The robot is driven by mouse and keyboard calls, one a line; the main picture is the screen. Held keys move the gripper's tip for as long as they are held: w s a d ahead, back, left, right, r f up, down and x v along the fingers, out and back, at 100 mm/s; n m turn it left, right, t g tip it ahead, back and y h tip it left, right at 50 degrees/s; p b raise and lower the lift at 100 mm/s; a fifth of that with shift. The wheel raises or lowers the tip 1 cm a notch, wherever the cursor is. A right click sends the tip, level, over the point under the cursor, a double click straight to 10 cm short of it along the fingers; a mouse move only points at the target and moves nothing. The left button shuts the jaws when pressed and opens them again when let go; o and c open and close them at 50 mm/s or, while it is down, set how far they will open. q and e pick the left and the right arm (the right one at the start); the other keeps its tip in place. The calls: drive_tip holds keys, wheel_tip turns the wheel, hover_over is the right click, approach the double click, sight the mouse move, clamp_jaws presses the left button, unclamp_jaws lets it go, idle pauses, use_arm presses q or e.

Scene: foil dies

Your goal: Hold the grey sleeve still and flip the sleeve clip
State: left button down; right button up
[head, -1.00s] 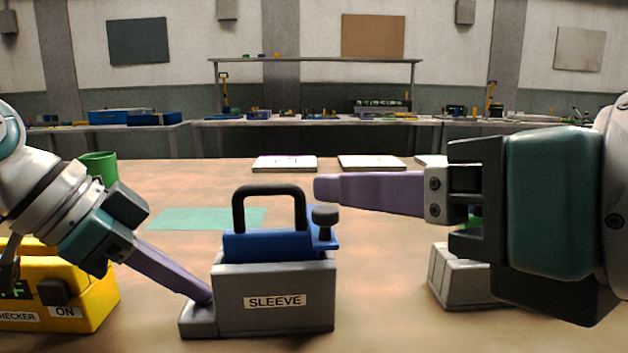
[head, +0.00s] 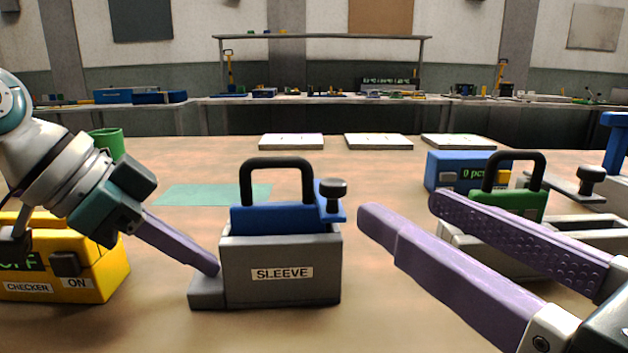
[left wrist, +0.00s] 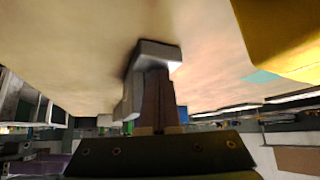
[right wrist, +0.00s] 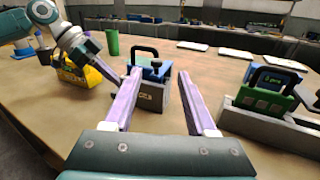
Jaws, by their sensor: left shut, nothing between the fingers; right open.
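The grey sleeve (head: 281,284), labelled SLEEVE, stands on the table with a blue block (head: 272,219) with a black handle in it. A blue clip plate (head: 330,208) with a dark round knob (head: 333,188) sits at its upper right end; the knob also shows in the right wrist view (right wrist: 156,65). My left gripper (head: 214,270) is shut and empty, its tips down at the sleeve's low left foot (head: 206,292); contact is hard to tell. My right gripper (head: 403,207) is open and empty, right of the sleeve. In the right wrist view the sleeve appears between its fingers (right wrist: 160,76).
A yellow checker box (head: 105,270) stands at the left, a green cup (head: 107,142) behind it. A teal mat (head: 200,195) lies behind the sleeve. At right are a grey holder (head: 590,228) with a green block (head: 512,203) and a blue counter box (head: 447,170).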

sight(340, 190)
drive_tip(key=shift+n, duration=0.4)
drive_tip(key=x, duration=0.7)
drive_tip(key=f+x, duration=0.1)
drive_tip(key=x, duration=0.2)
drive_tip(key=shift+w+a+f, duration=0.1)
drive_tip(key=shift+w+a, duration=0.05)
drive_tip(key=shift+a, duration=0.25)
clamp_jaws()
idle(0.8)
